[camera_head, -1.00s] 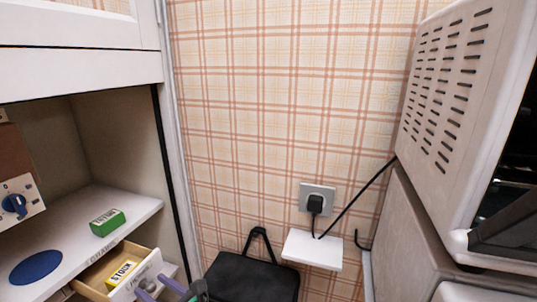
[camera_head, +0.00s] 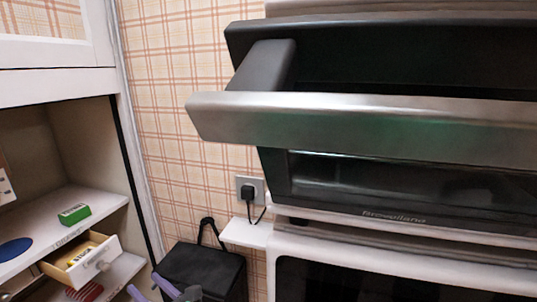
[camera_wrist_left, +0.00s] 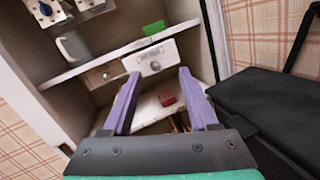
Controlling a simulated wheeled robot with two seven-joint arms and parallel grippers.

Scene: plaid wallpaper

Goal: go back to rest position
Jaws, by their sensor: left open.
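My left gripper (camera_head: 154,291) shows at the bottom of the head view, with its purple fingers apart. In the left wrist view the left gripper (camera_wrist_left: 160,100) is open, with nothing between its fingers. It points toward the shelf unit and stands apart from it. My right gripper is in neither view.
A drawer (camera_head: 93,262) under the shelf (camera_head: 110,203) is open, with a yellow block (camera_head: 84,254) in it. A green box (camera_head: 74,214) sits on the shelf. A black bag (camera_head: 205,270) stands by the wall. An oven with a broad metal handle (camera_head: 360,125) fills the right side.

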